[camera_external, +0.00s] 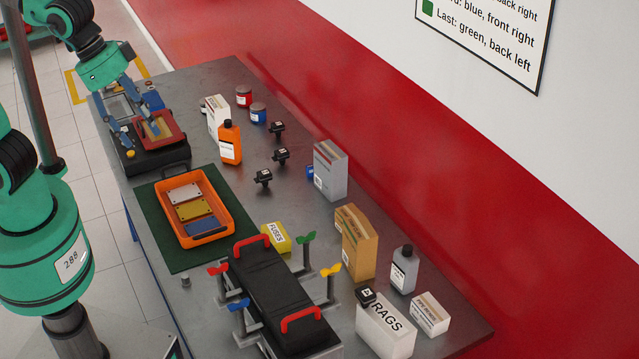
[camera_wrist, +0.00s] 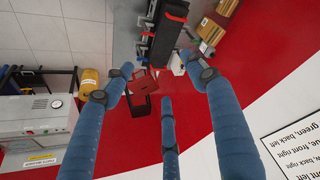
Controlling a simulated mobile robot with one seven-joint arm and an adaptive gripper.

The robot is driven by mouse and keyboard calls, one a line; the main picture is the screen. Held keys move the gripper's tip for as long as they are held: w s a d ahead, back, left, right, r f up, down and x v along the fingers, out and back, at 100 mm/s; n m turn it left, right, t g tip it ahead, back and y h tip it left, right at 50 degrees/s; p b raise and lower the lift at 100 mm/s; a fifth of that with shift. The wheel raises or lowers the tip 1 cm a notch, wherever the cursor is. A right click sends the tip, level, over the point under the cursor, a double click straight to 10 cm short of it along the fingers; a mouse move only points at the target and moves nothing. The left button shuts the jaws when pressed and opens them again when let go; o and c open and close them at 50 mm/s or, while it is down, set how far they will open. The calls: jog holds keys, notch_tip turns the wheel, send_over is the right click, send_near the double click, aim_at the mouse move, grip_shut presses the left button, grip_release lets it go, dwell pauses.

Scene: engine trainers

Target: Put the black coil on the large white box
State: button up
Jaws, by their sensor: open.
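A large white box marked RAGS (camera_external: 386,328) stands at the front right of the table. A black coil (camera_external: 366,296) sits on top of it, near its back-left corner. Three similar black coils stand apart on the table: one at the back (camera_external: 277,129), one in the middle (camera_external: 281,156) and one nearer the front (camera_external: 264,177). My gripper (camera_external: 140,122) has blue fingers and is at the table's far left end, over a black device with a red frame (camera_external: 172,133). It is far from the RAGS box. In the wrist view my gripper (camera_wrist: 160,75) is open and empty.
An orange tray (camera_external: 225,215) with several plates lies on a green mat (camera_external: 160,235). A black engine trainer (camera_external: 270,290) with red handles and coloured levers stands left of the RAGS box. A brown box (camera_external: 355,243), grey bottle (camera_external: 403,271) and small white box (camera_external: 430,314) stand nearby.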

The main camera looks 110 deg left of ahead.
jog(key=s+d+f+m+h, duration=0.1)
jog(key=s+f+m, duration=0.1)
jog(key=s, duration=1.3)
jog(key=shift+s+d+f+t, duration=0.3)
jog(key=shift+d+f, duration=0.1)
jog(key=shift+f, duration=0.2)
notch_tip(320, 180, down, 4)
jog(key=b, duration=0.4)
jog(key=shift+f, duration=0.15)
